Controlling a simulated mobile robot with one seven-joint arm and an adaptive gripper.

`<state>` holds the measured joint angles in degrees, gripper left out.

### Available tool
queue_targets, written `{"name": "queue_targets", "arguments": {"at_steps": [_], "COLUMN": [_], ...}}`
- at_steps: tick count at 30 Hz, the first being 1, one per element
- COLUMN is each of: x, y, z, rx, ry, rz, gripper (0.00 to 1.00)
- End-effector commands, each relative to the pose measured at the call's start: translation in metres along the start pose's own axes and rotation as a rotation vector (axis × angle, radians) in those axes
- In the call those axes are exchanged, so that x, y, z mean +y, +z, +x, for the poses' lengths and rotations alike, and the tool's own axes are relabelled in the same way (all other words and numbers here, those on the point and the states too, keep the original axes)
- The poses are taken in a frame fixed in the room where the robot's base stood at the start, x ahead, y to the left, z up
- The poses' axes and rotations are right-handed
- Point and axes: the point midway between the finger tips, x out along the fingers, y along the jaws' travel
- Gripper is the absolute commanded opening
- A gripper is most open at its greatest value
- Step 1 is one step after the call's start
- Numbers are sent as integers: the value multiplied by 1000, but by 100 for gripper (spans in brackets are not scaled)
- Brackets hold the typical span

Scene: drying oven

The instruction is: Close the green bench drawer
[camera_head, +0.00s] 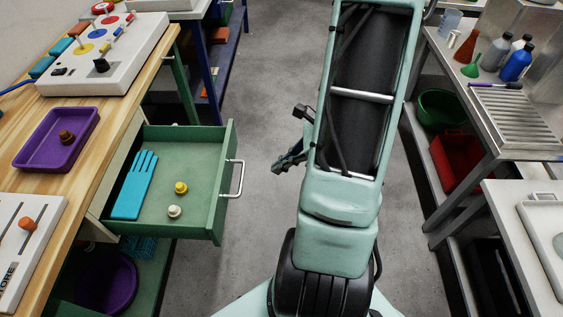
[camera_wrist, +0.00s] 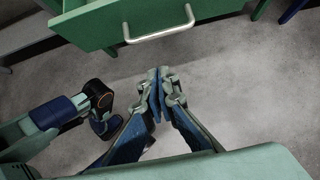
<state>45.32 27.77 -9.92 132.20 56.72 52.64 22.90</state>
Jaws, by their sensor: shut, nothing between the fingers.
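The green bench drawer (camera_head: 222,188) is pulled out from under the wooden bench (camera_head: 118,140) on the left. Its metal bar handle (camera_head: 238,178) faces the aisle, and it also shows at the top of the wrist view (camera_wrist: 159,34). Inside the drawer lie a blue glove (camera_head: 134,185), a yellow knob-like piece (camera_head: 181,188) and a pale one (camera_head: 174,211). My gripper (camera_head: 277,168) is to the right of the drawer, apart from the handle. In the wrist view its fingers (camera_wrist: 159,72) are together and empty, with a gap of floor between them and the handle.
A purple tray (camera_head: 58,150) and a control box (camera_head: 100,57) stand on the left bench. A blue-legged table (camera_head: 204,50) is behind. On the right are metal benches with bottles and a slotted rack (camera_head: 513,115). The aisle floor is clear between drawer and arm.

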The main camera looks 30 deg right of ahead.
Motion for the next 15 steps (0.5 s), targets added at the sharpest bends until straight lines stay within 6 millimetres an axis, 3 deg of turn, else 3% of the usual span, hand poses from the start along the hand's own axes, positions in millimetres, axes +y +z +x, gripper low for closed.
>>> {"name": "queue_targets", "arguments": {"at_steps": [1, 7, 15], "x": [2, 1, 1], "y": [-2, -2, 20], "z": [14, 57, 86], "rx": [-1, 0, 1], "ry": [6, 5, 2], "rz": [0, -1, -3], "gripper": [0, 0, 0]}}
